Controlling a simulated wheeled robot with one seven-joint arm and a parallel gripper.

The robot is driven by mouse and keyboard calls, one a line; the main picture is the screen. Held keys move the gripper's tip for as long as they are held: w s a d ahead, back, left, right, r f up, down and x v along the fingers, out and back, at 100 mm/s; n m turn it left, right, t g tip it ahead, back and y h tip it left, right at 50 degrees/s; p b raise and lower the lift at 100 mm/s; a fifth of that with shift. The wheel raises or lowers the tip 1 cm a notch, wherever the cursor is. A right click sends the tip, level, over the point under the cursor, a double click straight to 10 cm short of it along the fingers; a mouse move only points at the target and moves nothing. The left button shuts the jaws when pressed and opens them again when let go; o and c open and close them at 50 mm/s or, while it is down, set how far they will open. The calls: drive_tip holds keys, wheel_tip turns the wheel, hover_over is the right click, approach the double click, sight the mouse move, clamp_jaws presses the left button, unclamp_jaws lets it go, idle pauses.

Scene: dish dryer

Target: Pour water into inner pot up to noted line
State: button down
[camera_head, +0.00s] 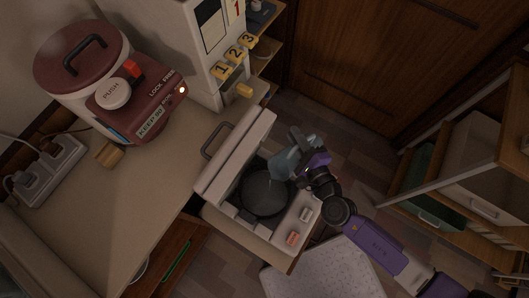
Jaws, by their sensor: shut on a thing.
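The inner pot (266,193) is a dark round pot set in a white cooker (296,222) whose lid (235,155) stands open. Two small buttons show on the cooker's front right. My gripper (312,163) is at the upper right of the pot. It is shut on a bluish-grey, see-through jug (288,163), which is over the pot's upper right rim and looks tilted toward the pot. I cannot make out the water level, the noted line, or whether water is flowing.
A red and white hot-water pot (85,75) stands on the counter (150,185) at the left, near a power strip (48,170). A white dispenser (200,45) with yellow numbered keys stands behind. A shelf unit (470,170) is at the right.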

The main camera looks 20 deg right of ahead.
drive_tip(key=d+r+m+p, duration=0.1)
drive_tip(key=w+d+r+m+g+y+p, duration=0.1)
drive_tip(key=d+m+p, duration=0.1)
drive_tip(key=shift+w+r+m+y+p, duration=0.1)
drive_tip(key=shift+w+m+y+p, duration=0.05)
drive_tip(key=shift+m+y+p, duration=0.15)
drive_tip(key=shift+d+f+g+b, duration=0.1)
drive_tip(key=shift+f+g+b, duration=0.2)
drive_tip(key=shift+f, duration=0.05)
drive_tip(key=shift+w+d+f+m, duration=0.1)
drive_tip(key=shift+w+d+m, duration=0.1)
drive_tip(key=shift+d+m, duration=0.25)
drive_tip(key=shift+w+d+m+g+y+p, duration=0.15)
drive_tip(key=shift+w+d+m+g+y, duration=0.1)
drive_tip(key=shift+d+m+y, duration=0.4)
drive_tip(key=shift+w+d+m+g+y+p, duration=0.1)
drive_tip(key=shift+w+d+m+g+y, duration=0.25)
drive_tip(key=shift+d+m, duration=0.45)
drive_tip(key=shift+w+d+m+g+y+p, duration=0.2)
drive_tip(key=shift+d+m+y, duration=0.3)
drive_tip(key=shift+d+m, duration=0.25)
drive_tip(key=shift+a, duration=0.1)
